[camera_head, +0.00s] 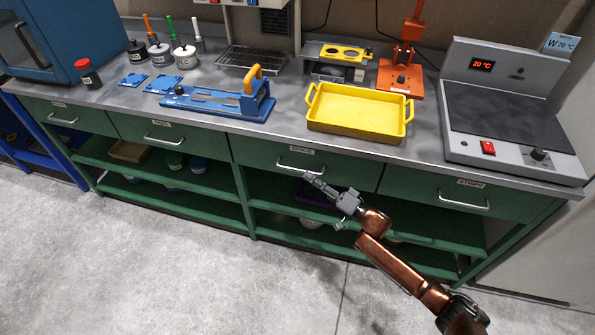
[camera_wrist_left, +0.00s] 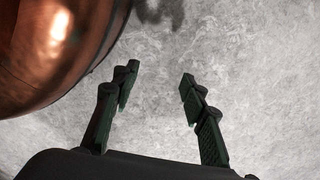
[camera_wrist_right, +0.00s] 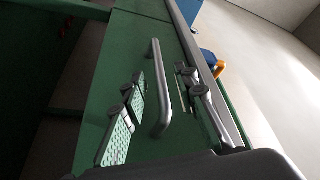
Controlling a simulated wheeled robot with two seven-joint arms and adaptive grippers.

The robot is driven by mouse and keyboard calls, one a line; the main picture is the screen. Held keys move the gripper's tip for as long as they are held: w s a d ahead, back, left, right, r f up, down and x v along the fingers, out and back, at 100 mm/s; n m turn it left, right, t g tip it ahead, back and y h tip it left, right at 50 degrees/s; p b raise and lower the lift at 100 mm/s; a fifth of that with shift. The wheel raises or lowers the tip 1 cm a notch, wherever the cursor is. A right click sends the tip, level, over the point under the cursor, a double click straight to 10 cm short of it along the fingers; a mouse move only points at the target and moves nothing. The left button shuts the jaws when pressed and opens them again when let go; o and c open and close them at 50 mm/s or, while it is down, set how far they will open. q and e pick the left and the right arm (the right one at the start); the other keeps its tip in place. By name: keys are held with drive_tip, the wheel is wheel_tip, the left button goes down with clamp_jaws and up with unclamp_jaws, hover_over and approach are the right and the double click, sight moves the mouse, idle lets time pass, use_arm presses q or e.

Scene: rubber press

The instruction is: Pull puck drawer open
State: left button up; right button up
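The green drawer (camera_head: 340,172) third from the left, with a small label (camera_head: 302,150) I cannot read surely, is shut in the bench front. Its silver bar handle (camera_head: 297,171) also shows in the right wrist view (camera_wrist_right: 160,88). My right gripper (camera_head: 314,181) is at this handle. In the right wrist view its fingers (camera_wrist_right: 158,100) are open, one on each side of the bar, with gaps visible. My left gripper (camera_wrist_left: 160,88) is open and empty over the grey floor; it is outside the head view.
Other shut drawers have handles to the left (camera_head: 163,139) and right (camera_head: 463,201). Open green shelves lie below. A yellow tray (camera_head: 358,128), blue fixture (camera_head: 215,101) and hot plate (camera_head: 500,115) stand on the benchtop. The floor (camera_head: 170,260) before the bench is clear.

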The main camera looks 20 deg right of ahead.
sight(299, 169)
drive_tip(key=b+x, duration=0.1)
drive_tip(key=x, duration=0.3)
drive_tip(key=shift+w+f, duration=0.1)
drive_tip(key=shift+f, duration=0.05)
use_arm(q)
drive_tip(key=shift+w+d+r, duration=0.25)
drive_tip(key=shift+w+r, duration=0.5)
drive_tip(key=shift+r, duration=0.2)
drive_tip(key=shift+w+d+r, duration=0.25)
drive_tip(key=shift+w+r, duration=0.45)
drive_tip(key=shift+r, duration=0.2)
use_arm(e)
drive_tip(key=shift+x, duration=0.8)
clamp_jaws()
